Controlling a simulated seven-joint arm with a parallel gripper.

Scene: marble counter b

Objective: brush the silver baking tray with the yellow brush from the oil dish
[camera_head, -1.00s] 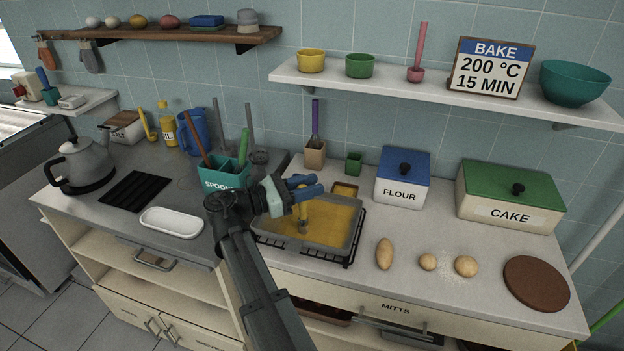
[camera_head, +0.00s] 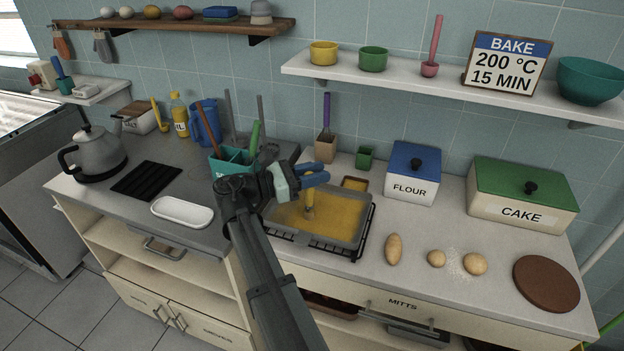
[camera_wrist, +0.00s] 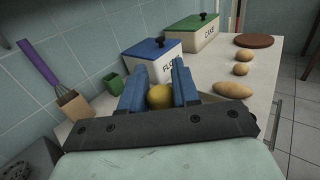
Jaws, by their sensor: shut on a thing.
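The silver baking tray (camera_head: 356,231) sits on a black rack on the counter in the head view. Its inside is covered in golden yellow, apart from the grey walls. My gripper (camera_head: 314,176), with blue fingers, is above the tray's back left part and shut on the yellow brush (camera_head: 309,198). The brush points down, with its lower end at the tray's inside; I cannot tell if it touches. In the wrist view the brush's rounded yellow end (camera_wrist: 160,97) shows between the fingers. The small oil dish (camera_head: 355,184) lies behind the tray, with yellow in it.
A teal spoon holder (camera_head: 232,160) stands left of the tray, partly behind my arm. A wooden block with a purple utensil (camera_head: 325,148) and a green cup (camera_head: 365,158) stand behind. The flour box (camera_head: 413,187) and a potato-like item (camera_head: 393,249) are to the right.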

